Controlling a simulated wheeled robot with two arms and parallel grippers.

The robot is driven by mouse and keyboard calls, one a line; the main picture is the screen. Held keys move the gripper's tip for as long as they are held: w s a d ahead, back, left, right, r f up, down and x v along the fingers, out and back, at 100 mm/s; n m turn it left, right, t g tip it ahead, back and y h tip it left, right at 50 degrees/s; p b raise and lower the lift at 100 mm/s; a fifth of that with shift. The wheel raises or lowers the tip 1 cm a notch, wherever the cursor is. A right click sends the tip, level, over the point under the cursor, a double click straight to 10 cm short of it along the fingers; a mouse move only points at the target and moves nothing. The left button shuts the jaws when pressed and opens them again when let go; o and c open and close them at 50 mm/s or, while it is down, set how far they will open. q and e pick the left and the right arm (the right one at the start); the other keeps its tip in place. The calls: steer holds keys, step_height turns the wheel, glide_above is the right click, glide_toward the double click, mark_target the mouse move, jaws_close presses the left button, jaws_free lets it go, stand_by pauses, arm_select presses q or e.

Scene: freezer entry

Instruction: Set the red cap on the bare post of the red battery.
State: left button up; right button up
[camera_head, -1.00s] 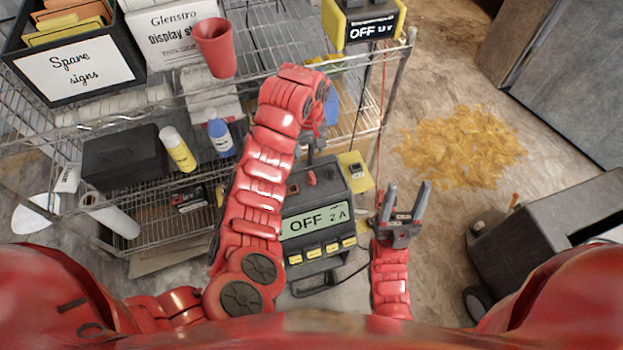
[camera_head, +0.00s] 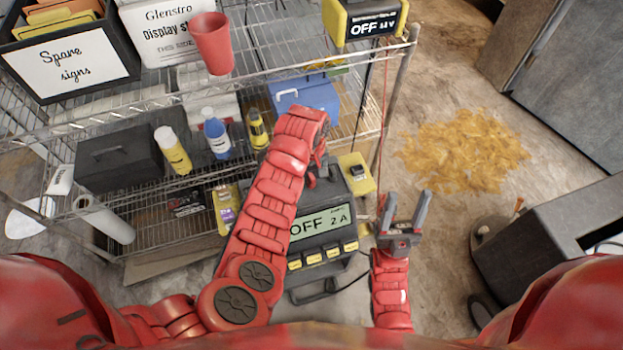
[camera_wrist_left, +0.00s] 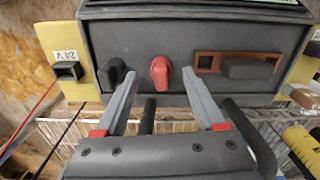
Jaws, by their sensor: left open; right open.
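A small red cap-like piece (camera_wrist_left: 160,72) stands out from the dark face of the charger (camera_wrist_left: 215,30) in the left wrist view. My left gripper (camera_wrist_left: 160,86) is open, its fingertips either side of the red piece with gaps between; I cannot tell the depth. In the head view the charger (camera_head: 325,252) reads "OFF 2 A", and my left arm bends over its top, with the gripper mostly hidden. My right gripper (camera_head: 402,216) is open and empty, right of the charger. I cannot identify a red battery or its bare post.
A wire shelf (camera_head: 285,70) carries a blue bin (camera_head: 305,92), bottles, a dark case (camera_head: 115,160) and a red cup (camera_head: 212,45). A dark wheeled box (camera_head: 550,245) stands at right. Yellow-brown litter (camera_head: 465,150) covers part of the open floor.

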arm_select(q)
steer(key=shift+f, duration=0.7)
jaws_close()
steer(key=shift+r, duration=0.5)
step_height(320, 180, up, 3)
steer(key=shift+a+f+b, duration=0.1)
steer(key=shift+f+b, duration=0.05)
steer(key=shift+b, duration=0.2)
steer(key=s+r+p, duration=0.2)
steer(key=s+p, duration=0.3)
steer(key=s, duration=0.3)
steer(key=s+d+r+p, duration=0.1)
steer(key=s+r+p, duration=0.2)
steer(key=s+p, duration=0.3)
steer(key=shift+s+r, duration=0.15)
steer(key=shift+s, duration=0.85)
